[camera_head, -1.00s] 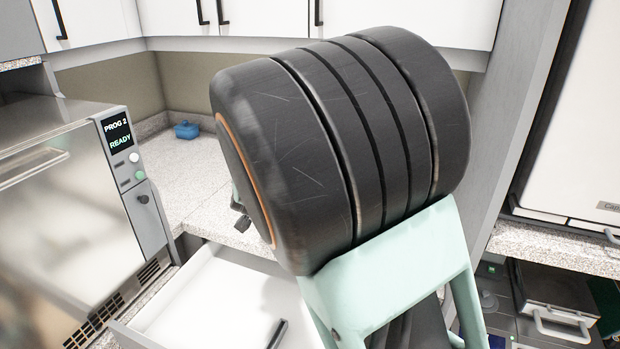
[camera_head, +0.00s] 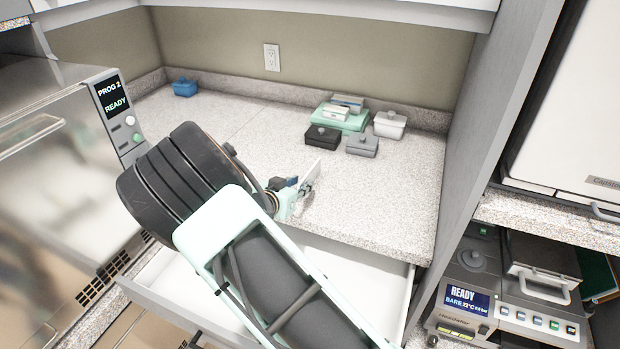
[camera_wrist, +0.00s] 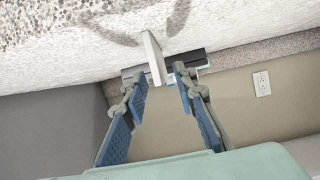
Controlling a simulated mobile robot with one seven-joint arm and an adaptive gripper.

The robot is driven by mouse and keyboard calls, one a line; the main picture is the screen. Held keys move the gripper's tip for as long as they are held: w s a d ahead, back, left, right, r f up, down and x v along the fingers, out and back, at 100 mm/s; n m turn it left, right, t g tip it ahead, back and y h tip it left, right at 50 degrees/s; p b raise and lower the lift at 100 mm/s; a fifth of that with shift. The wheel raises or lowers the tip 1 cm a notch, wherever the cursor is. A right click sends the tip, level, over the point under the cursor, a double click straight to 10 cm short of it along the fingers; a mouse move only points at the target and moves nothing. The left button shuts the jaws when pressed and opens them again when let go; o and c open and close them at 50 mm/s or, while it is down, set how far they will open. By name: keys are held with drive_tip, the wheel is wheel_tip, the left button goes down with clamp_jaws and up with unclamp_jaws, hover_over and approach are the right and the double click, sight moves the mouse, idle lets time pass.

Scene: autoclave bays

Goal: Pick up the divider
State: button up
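The divider looks to be the thin pale plate (camera_head: 311,176) standing on edge on the speckled counter, left of the lidded boxes. My gripper (camera_head: 292,184) is low over the counter, right beside the plate, partly hidden by my arm. In the wrist view the plate (camera_wrist: 153,58) shows edge-on just past the fingertips, in line with the gap between them. The two blue-padded fingers of my gripper (camera_wrist: 160,82) are apart, with nothing clamped between them. Whether either finger touches the plate is unclear.
A black box (camera_head: 323,136), a grey box (camera_head: 362,146), a white lidded box (camera_head: 390,125) and a green tray (camera_head: 345,122) stand behind. A blue container (camera_head: 184,88) is at the back left. An open white drawer (camera_head: 345,262) juts out below. A grey side panel (camera_head: 478,130) bounds the right.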

sight(310, 177)
drive_tip(key=shift+p+x, duration=0.6)
drive_tip(key=shift+x, duration=2.9)
drive_tip(key=shift+r, duration=0.15)
clamp_jaws()
